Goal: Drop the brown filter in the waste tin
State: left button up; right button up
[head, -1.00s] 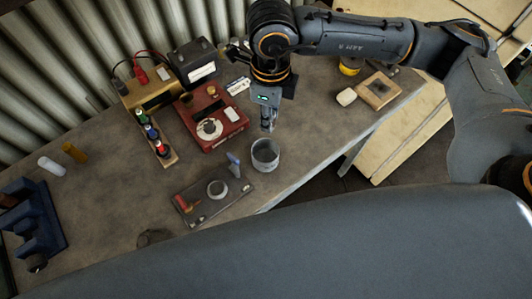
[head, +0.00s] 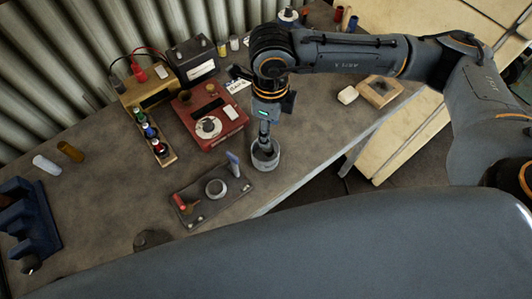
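The waste tin appears to be the open grey round can (head: 266,167) near the front edge of the bench. My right gripper (head: 264,148) points down with its fingertips at or inside the tin's mouth. The fingers are small and dark there, so I cannot tell whether they are open or hold anything. A brown, amber-coloured cylinder (head: 70,152), possibly the brown filter, lies at the left of the bench beside a white cylinder (head: 46,164). My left gripper is out of view.
A dark tray (head: 213,198) with a ring and small parts lies left of the tin. A blue holder (head: 28,222) is far left. The left middle bench is clear.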

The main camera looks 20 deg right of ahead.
notch_tip(320, 180, up, 12)
dwell(0.7)
